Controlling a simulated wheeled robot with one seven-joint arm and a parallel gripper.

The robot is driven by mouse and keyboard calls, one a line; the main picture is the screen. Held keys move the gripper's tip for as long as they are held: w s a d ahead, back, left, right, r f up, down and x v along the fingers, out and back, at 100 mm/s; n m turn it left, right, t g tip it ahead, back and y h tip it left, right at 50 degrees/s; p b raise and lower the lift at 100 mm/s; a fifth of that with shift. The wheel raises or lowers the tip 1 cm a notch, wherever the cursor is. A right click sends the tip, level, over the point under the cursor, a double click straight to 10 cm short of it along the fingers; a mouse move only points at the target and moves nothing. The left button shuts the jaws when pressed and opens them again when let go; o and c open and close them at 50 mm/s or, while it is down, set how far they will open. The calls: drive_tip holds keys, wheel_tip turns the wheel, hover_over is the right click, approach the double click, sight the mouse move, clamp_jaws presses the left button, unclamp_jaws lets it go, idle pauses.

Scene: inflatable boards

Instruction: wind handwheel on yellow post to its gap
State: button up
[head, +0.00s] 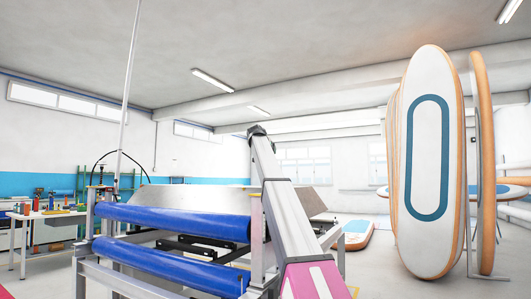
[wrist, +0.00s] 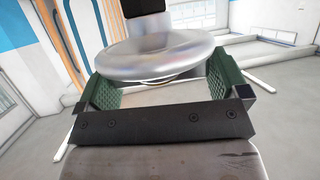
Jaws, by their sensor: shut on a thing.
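The handwheel (wrist: 155,52) is a pale, shiny metal disc with a rounded rim in the upper middle of the wrist view. A dark block (wrist: 145,8) shows above it at the top edge. My gripper (wrist: 163,82) has green ribbed pads on its two fingers, one at each side of the wheel's near part, and it is shut on the wheel. The wheel's far side and the gap are hidden or cannot be made out. I cannot make out the yellow post in either view, and the gripper does not show in the head view.
In the head view, a metal frame with blue rollers (head: 175,222) stands in front. Upright paddle boards (head: 425,160) stand at the right. A white workbench (head: 45,215) with small coloured items is at the far left. Another board (head: 357,236) lies low behind the frame.

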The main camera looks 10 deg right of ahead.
drive_tip(key=shift+s+f+n+y, duration=0.15)
drive_tip(key=shift+f+n+y, duration=0.2)
drive_tip(key=shift+n+y, duration=0.2)
drive_tip(key=shift+y, duration=0.25)
drive_tip(key=o, duration=0.5)
drive_tip(key=shift+o, duration=0.4)
drive_tip(key=shift+r, duration=0.1)
drive_tip(key=shift+r, duration=0.1)
drive_tip(key=v, duration=1)
drive_tip(key=shift+s, duration=0.4)
